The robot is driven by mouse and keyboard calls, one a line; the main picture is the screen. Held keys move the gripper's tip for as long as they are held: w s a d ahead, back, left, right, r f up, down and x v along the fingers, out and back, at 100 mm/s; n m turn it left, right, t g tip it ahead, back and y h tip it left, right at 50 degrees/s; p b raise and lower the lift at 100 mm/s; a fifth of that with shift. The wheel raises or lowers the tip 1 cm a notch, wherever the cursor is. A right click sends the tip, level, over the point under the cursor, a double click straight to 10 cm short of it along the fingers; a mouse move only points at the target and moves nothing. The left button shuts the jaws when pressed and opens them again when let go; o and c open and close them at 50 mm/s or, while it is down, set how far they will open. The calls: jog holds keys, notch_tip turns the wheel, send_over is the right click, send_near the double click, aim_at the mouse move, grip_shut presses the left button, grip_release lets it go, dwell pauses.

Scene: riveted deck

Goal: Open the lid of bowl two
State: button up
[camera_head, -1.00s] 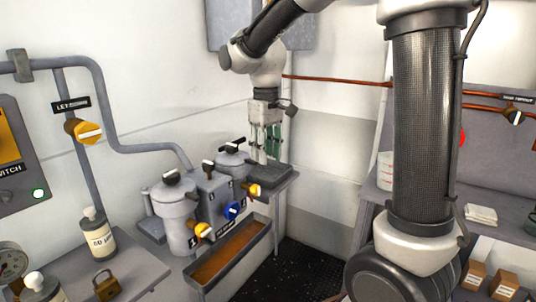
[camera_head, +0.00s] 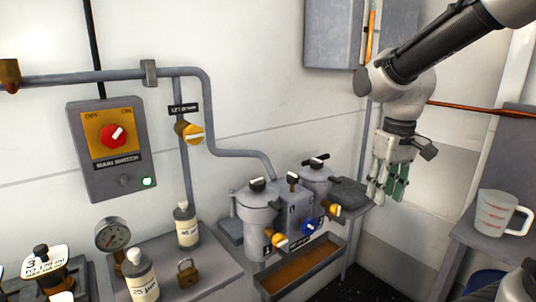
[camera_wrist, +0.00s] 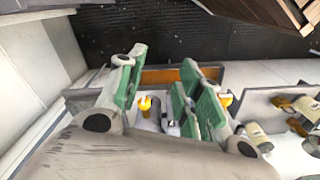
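Two grey lidded bowls stand on a wall shelf in the head view. The nearer left bowl (camera_head: 258,212) has a dark lid handle. The farther right bowl (camera_head: 316,181), probably bowl two, has a lid with a black bar handle (camera_head: 316,160) and appears closed. Its number is too small to read. My gripper (camera_head: 388,195), with green finger pads, hangs pointing down to the right of that bowl, apart from it. In the wrist view my gripper (camera_wrist: 160,95) is open, with nothing between its pads; the bowl lids cannot be made out there.
A grey block with a black lever (camera_head: 293,205) stands between the bowls. Yellow valves (camera_head: 279,240) and a blue valve (camera_head: 309,225) face a brown-floored trough (camera_head: 300,272). A dark flat block (camera_head: 350,191) lies right of the bowls. A measuring jug (camera_head: 497,212) stands at right.

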aim_at(321, 174)
jog(key=s+d+r+m+t, duration=0.2)
jog(key=s+d, duration=0.4)
jog(key=s, duration=0.5)
jog(key=shift+s+d+r+t, duration=0.15)
jog(key=shift+d+t, duration=0.1)
jog(key=shift+t, duration=0.15)
jog(key=shift+s+d+r+m+t, duration=0.4)
jog(key=shift+s+d+r+t, duration=0.15)
jog(key=shift+s+r, duration=0.15)
jog(key=shift+c, duration=0.6)
jog(key=shift+r, duration=0.15)
jog(key=c, duration=0.3)
jog(key=w+a+n, duration=0.1)
jog(key=w+a+f+n+g, duration=0.1)
jog(key=a, duration=0.1)
jog(key=w+a+f+g, duration=0.1)
jog(key=w+a, duration=0.1)
jog(key=shift+a+f+n, duration=0.15)
jog(key=shift+a+n, duration=0.05)
jog(key=shift+n, duration=0.2)
grip_shut()
jog(key=w+a+r+n+h, duration=0.2)
jog(key=w+a+n+h, duration=0.2)
jog(key=w+a+n, duration=1.55)
jog(key=w+d+f+n, duration=0.3)
jog(key=w+d+f, duration=0.2)
jog(key=d+f, duration=0.3)
jog(key=shift+f, duration=0.65)
